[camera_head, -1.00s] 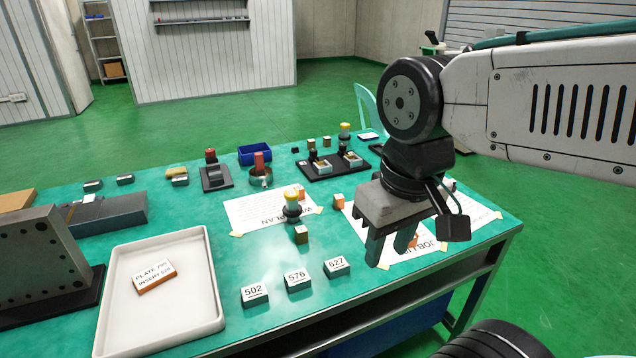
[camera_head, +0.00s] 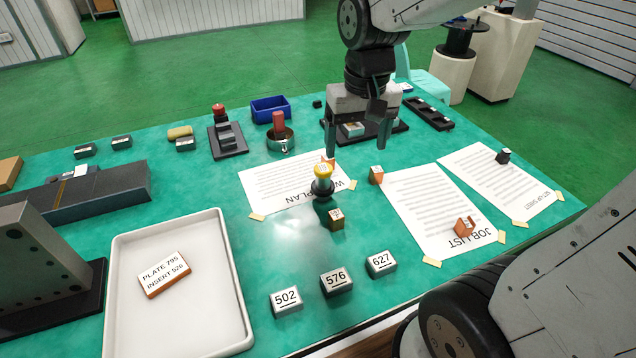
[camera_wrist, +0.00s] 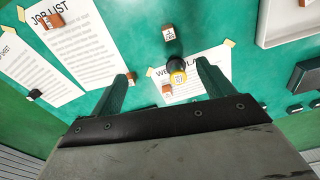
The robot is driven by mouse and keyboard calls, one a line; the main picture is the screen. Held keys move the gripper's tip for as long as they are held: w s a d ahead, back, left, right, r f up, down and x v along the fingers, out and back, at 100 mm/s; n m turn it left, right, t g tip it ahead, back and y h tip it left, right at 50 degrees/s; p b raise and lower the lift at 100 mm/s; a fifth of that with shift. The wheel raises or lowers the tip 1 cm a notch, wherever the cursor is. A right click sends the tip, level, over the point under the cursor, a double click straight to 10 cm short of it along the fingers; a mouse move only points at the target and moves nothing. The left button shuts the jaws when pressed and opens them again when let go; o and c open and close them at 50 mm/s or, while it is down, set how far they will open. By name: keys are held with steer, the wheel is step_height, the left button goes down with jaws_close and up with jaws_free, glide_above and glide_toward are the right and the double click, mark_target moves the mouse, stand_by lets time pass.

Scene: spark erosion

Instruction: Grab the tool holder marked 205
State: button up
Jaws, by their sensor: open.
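No marking 205 is legible in these frames. A tool holder with a yellow top and black body (camera_head: 322,182) stands upright on the work plan sheet's near edge. It also shows in the wrist view (camera_wrist: 177,74), in line with the gap between my fingers. A small brown block with a label (camera_head: 336,219) stands just in front of it; its number is too small to read. My gripper (camera_head: 357,148) is open and empty, pointing down, above the far side of the table, behind and right of the yellow-topped holder. The wrist view shows both fingers apart (camera_wrist: 166,72).
Blocks marked 502 (camera_head: 286,299), 576 (camera_head: 336,281) and 627 (camera_head: 381,262) line the front. Small orange blocks (camera_head: 376,175) stand nearby.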

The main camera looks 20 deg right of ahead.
steer(key=m, duration=0.1)
glide_above(323, 182)
steer(key=w, duration=0.2)
steer(key=shift+g, duration=0.3)
steer(key=f, duration=1.2)
steer(key=shift+d+f, duration=0.15)
steer(key=shift+d, duration=0.25)
step_height(323, 182, down, 8)
steer(key=shift+s+f, duration=0.1)
steer(key=shift+s, duration=0.05)
steer(key=c, duration=1.3)
